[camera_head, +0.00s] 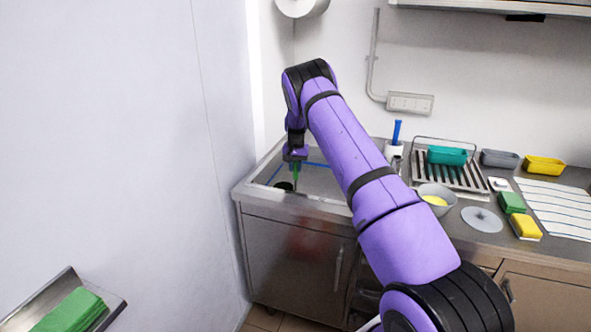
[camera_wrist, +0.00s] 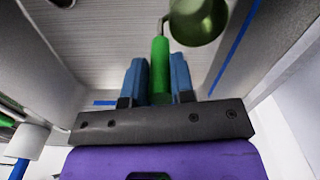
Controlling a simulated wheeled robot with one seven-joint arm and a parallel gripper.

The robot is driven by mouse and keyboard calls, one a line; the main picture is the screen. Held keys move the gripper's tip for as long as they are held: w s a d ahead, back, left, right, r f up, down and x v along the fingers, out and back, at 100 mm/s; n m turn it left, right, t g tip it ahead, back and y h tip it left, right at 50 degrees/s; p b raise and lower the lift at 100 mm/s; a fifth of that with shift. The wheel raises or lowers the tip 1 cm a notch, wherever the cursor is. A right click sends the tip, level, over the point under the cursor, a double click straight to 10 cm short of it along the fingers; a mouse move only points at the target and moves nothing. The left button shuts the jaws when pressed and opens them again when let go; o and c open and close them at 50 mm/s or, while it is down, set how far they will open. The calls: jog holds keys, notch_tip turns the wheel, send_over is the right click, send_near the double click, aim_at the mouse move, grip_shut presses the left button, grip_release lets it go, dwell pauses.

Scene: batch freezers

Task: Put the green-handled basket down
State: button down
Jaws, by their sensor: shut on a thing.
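My gripper (camera_head: 296,161) is at the end of my purple arm, over the sink basin at the left end of the counter. In the wrist view its two blue fingers (camera_wrist: 159,66) are shut on the upright green handle (camera_wrist: 160,75) of the basket. The basket's round bowl (camera_wrist: 198,22) looks dark green and hangs off to one side of the handle. In the head view the bowl (camera_head: 284,186) is a small dark shape low in the sink (camera_head: 320,184). I cannot tell whether it touches the sink floor.
The sink's metal rim (camera_head: 262,197) surrounds the basin, with a wall close on the left. To the right are a grey bowl (camera_head: 436,208), a grey disc (camera_head: 482,219), a rack with a teal tub (camera_head: 447,155), and green and yellow blocks. A blue-handled tool (camera_head: 396,133) stands behind my arm.

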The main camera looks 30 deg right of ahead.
jog(key=shift+f, duration=0.5)
jog(key=c, duration=1)
grip_release()
jog(key=shift+o, duration=0.2)
